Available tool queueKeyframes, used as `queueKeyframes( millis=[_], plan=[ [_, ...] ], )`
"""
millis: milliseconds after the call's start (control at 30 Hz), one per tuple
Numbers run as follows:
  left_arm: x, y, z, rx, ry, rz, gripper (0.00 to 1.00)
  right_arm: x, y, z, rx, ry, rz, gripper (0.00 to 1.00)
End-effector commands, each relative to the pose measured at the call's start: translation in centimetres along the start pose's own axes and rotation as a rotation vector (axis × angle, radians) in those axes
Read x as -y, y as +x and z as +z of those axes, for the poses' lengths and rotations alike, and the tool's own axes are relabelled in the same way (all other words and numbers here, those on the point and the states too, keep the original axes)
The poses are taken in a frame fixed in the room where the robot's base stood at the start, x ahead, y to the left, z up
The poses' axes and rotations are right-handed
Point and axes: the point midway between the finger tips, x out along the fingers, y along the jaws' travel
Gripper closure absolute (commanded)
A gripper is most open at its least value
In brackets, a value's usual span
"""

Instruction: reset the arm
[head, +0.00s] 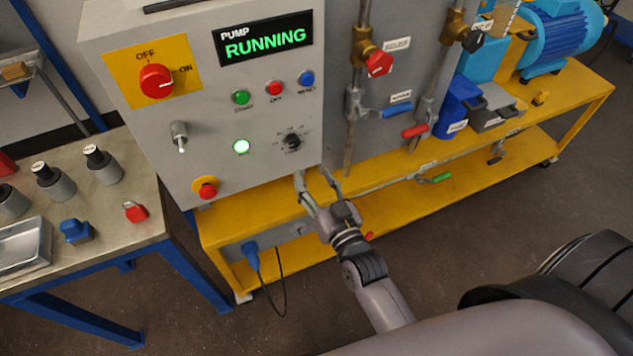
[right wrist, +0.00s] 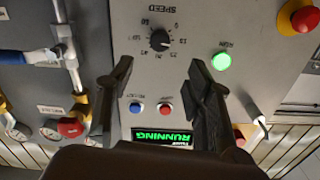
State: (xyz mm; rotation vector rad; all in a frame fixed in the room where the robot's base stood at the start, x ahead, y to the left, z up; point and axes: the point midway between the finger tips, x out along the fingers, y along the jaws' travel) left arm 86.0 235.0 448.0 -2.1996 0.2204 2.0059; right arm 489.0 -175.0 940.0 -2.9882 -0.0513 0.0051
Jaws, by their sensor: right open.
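My right gripper (head: 318,188) is open and empty in front of the lower edge of the grey control panel (head: 215,60). Its two fingers also show in the right wrist view (right wrist: 160,85), apart, with the panel between and beyond them. The black speed knob (right wrist: 160,40) lies ahead of the fingertips there, and a lit green lamp (right wrist: 221,61) is to its right. In the head view the knob (head: 292,141) is above the gripper and apart from it. The pump display (head: 266,37) reads RUNNING. My left gripper is in neither view.
The yellow bench frame (head: 250,225) runs under the panel. Pipes with a red valve handle (head: 379,64) and a blue lever (head: 397,111) stand right of the panel. A red emergency button (head: 206,189) is at the panel's lower left. A side table (head: 115,240) holds several small items.

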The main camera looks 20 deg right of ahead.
Motion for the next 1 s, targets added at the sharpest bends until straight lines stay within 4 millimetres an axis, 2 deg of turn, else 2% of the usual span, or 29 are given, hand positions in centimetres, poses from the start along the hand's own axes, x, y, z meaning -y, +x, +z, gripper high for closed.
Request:
queueKeyframes(
  millis=[167, 633, 700, 767, 867, 967, 1000],
  plan=[
    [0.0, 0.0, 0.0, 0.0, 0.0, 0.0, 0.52, 0.0, -0.9, -0.1, -0.001, 0.0, 0.0, 0.52],
    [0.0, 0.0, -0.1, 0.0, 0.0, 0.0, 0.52, 0.0, -0.9, 0.0, 0.0, 0.0, 0.0, 0.52],
    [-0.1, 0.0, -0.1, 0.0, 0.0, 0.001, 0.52, 0.0, -0.9, 0.6, 0.013, -0.002, -0.001, 0.52],
    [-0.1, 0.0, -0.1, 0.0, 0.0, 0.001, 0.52, 0.0, -1.0, 2.1, 0.044, -0.005, -0.005, 0.52],
    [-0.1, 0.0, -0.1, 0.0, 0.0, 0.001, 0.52, 0.0, -1.4, 6.8, 0.144, -0.018, -0.014, 0.52],
    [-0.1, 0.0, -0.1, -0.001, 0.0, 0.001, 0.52, -0.2, -3.0, 13.8, 0.295, -0.039, -0.027, 0.52],
    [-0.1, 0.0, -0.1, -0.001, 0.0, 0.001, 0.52, -0.4, -3.9, 16.8, 0.362, -0.048, -0.032, 0.52]
  ],
)
